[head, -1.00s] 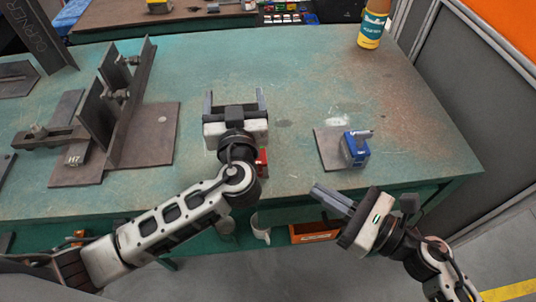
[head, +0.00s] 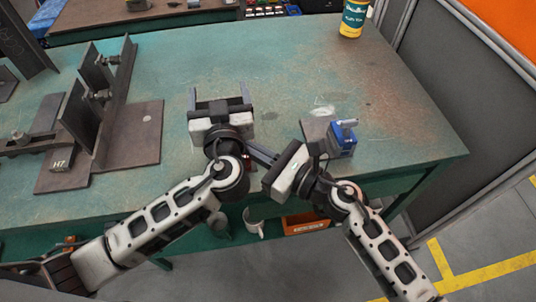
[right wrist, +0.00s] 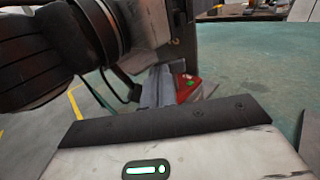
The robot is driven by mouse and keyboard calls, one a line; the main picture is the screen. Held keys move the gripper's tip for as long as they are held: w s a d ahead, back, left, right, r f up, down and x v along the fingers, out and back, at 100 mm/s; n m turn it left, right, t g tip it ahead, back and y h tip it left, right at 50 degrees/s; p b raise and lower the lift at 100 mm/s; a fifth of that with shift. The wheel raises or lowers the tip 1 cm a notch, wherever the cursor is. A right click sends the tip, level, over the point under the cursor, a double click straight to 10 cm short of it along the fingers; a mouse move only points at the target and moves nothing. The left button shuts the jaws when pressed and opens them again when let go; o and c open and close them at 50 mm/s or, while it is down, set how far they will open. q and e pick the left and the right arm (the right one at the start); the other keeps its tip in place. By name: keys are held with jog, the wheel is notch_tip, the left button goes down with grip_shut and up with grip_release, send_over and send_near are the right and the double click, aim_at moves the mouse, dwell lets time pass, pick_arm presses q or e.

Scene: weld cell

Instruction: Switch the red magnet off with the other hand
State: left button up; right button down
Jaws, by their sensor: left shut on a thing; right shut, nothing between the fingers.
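In the head view only a sliver of red (head: 247,161) shows beside my left wrist; the rest is hidden. My left gripper (head: 219,88) is over the table, fingers pointing away from me. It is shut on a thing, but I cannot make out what. My right gripper (head: 254,150) is shut and empty. Its fingertips are close beside the red magnet and my left gripper's housing; I cannot tell whether they touch. The switch's position is unclear.
A steel fixture with upright plates (head: 114,85) stands left. A yellow bottle (head: 353,20) is at the back. A mug (head: 253,224) and orange bin (head: 305,223) are below the table edge.

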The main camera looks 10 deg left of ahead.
pick_arm(q)
jog(key=shift+r, duration=0.1)
pick_arm(e)
jog(key=shift+w+a, duration=0.1)
jog(key=shift+a, duration=0.75)
jog(key=shift+a, duration=0.1)
